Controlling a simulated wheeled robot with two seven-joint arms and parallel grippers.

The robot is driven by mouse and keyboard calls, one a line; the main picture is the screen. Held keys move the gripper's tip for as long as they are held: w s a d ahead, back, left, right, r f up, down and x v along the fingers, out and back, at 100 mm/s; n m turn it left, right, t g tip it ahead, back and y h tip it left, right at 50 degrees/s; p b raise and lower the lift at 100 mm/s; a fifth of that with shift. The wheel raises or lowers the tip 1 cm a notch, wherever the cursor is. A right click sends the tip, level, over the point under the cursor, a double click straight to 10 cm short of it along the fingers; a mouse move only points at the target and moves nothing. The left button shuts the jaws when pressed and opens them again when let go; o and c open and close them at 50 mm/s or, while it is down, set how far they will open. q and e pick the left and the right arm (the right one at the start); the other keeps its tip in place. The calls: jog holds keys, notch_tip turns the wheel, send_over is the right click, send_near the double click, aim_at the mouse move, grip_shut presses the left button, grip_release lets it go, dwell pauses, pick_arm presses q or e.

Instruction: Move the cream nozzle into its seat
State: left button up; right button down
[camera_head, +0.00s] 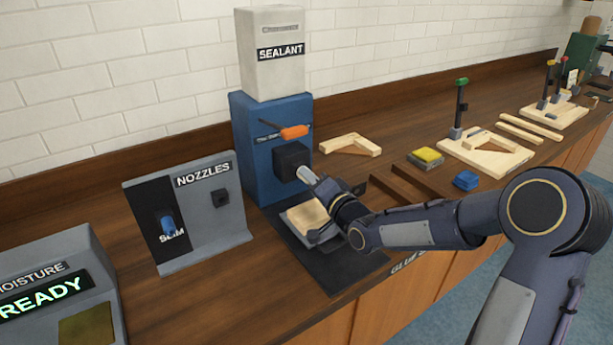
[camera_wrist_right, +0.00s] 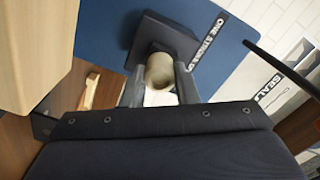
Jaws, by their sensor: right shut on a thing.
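The cream nozzle (camera_head: 306,175) is at the front of the black block (camera_head: 290,157) on the blue sealant machine (camera_head: 252,130). My right gripper (camera_head: 317,184) is shut on it. In the right wrist view the nozzle (camera_wrist_right: 160,72) sits between the two fingers (camera_wrist_right: 160,88), its round end facing the black block (camera_wrist_right: 165,38). I cannot tell whether the nozzle touches the block or is inside it. My left gripper is not in view.
A nozzle rack (camera_head: 218,180) at left holds a blue nozzle (camera_head: 167,224) and has an empty dark socket (camera_head: 221,198). An orange lever (camera_head: 295,132) sits above the block. A tray (camera_head: 290,222) with a wooden piece (camera_head: 307,215) lies below. Wooden frame parts (camera_head: 350,145) lie to the right.

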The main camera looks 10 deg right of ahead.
jog(key=shift+s+d+b, duration=0.2)
jog(key=shift+s+b, duration=0.15)
jog(key=shift+s, duration=0.2)
jog(key=shift+s+d, duration=0.1)
jog(key=shift+s, duration=0.05)
jog(key=shift+b+v, duration=0.3)
jog(key=shift+v, duration=0.75)
dwell(1.2)
